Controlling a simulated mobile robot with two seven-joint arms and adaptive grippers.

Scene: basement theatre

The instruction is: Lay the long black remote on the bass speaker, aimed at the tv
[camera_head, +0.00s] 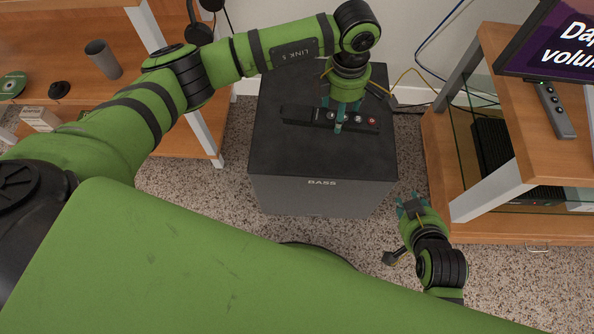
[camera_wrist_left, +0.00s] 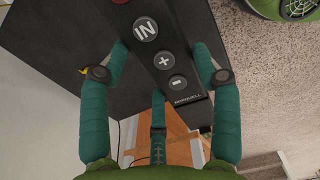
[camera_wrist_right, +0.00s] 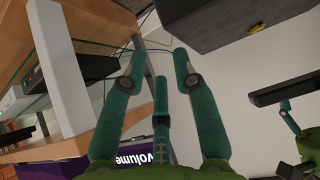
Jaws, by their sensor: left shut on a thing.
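The long black remote (camera_head: 360,121) is in my left gripper (camera_head: 338,120), whose fingers are shut around its sides. It is held flat above the bass speaker (camera_head: 320,182), its red-button end to the right, toward the tv side. In the left wrist view the remote (camera_wrist_left: 160,50) shows its IN, plus and minus buttons between the fingers. The right wrist view shows a gap between the remote (camera_wrist_right: 285,90) and the speaker (camera_wrist_right: 220,18). My right gripper (camera_head: 411,207) is open and empty, low beside the speaker's front right corner. The tv (camera_head: 560,45) is at the upper right, partly cut off.
A smaller dark grey remote (camera_head: 556,110) lies on the wooden tv stand (camera_head: 520,115), right of the speaker. A desk (camera_head: 60,55) at the left bears a grey cup (camera_head: 103,58) and a green disc (camera_head: 12,84). Cables run behind the speaker. Speckled carpet is free in front.

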